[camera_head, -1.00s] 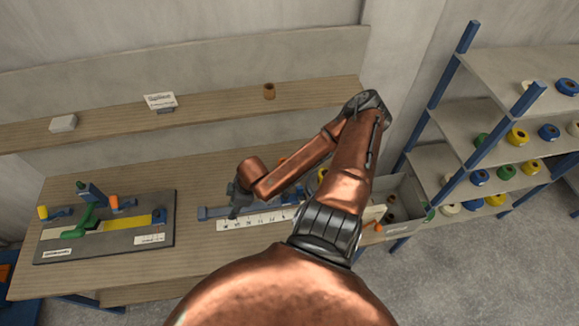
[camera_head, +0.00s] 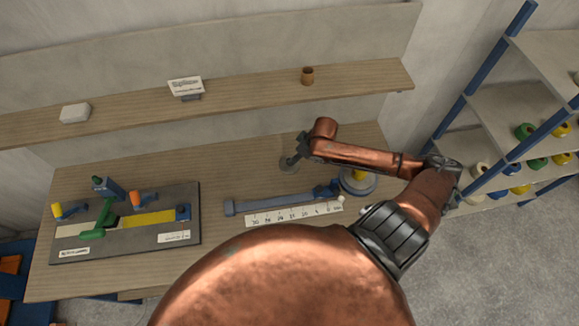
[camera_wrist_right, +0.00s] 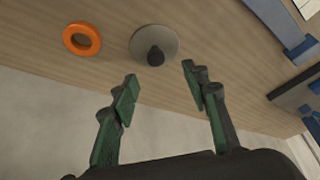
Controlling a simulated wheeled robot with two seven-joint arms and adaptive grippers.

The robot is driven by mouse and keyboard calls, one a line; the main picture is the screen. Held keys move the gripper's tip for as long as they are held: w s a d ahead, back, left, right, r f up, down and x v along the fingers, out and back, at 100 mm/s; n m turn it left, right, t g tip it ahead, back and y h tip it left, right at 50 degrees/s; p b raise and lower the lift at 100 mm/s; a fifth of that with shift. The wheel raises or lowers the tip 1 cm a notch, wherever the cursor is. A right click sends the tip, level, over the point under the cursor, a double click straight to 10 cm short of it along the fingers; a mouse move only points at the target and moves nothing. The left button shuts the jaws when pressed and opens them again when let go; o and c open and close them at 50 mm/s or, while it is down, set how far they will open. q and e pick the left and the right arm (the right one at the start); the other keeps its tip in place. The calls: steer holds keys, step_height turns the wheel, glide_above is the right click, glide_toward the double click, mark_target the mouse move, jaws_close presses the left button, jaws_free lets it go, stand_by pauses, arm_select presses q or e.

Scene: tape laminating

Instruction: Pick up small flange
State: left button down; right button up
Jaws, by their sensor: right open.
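A grey round disc with a short dark post, which looks like the small flange (camera_wrist_right: 154,46), lies on the wooden table in the right wrist view. In the head view this flange (camera_head: 288,167) shows partly beside my right gripper (camera_head: 297,157). In the right wrist view my right gripper (camera_wrist_right: 158,88) is open and empty, with the flange just beyond its fingertips, near the middle of the gap. The fingers do not touch it. My left gripper is not in view.
An orange ring (camera_wrist_right: 82,39) lies left of the flange in the wrist view. A blue bar tool with a ruler (camera_head: 293,214) and a grey-based yellow roll (camera_head: 358,182) are nearby. A dark board (camera_head: 186,222) with tools lies left. A shelf (camera_head: 240,95) runs behind.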

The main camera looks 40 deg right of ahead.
mark_target(285, 167)
steer(key=x, duration=0.4)
steer(key=shift+w+d+f, duration=0.1)
steer(key=shift+d+f, duration=0.05)
steer(key=shift+d, duration=0.15)
steer(key=p+x, duration=0.1)
steer(key=x, duration=0.2)
steer(key=shift+w+f, duration=0.15)
steer(key=shift+w, duration=0.15)
steer(key=shift+w+f, duration=0.1)
steer(key=shift+f, duration=0.25)
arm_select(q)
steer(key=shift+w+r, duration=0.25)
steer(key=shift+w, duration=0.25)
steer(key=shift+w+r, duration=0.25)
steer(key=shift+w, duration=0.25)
arm_select(e)
jaws_close()
